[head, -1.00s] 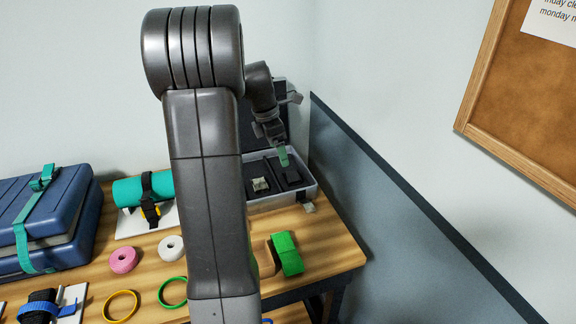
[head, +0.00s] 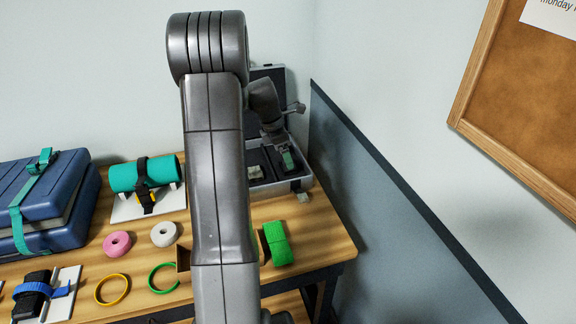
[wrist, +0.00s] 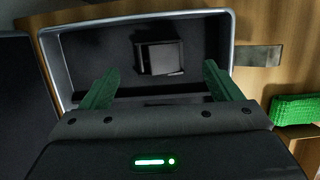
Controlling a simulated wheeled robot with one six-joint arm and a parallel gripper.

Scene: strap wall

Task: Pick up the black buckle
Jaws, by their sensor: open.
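The black buckle (wrist: 160,56) lies on the dark floor of a compartment of the open case, seen in the wrist view. It is a small dark block shape, and fine detail is hard to make out. My gripper (wrist: 158,82) is open, with its two green fingers spread on either side and short of the buckle, nothing between them. In the head view my gripper (head: 288,160) reaches down into the right part of the case (head: 290,186), and the buckle there is hidden or too dark to tell.
A pale item (head: 256,173) sits in the case's left compartment. A blue case (head: 60,205), a teal roll (head: 128,177) and rings lie left. A wall is close on the right.

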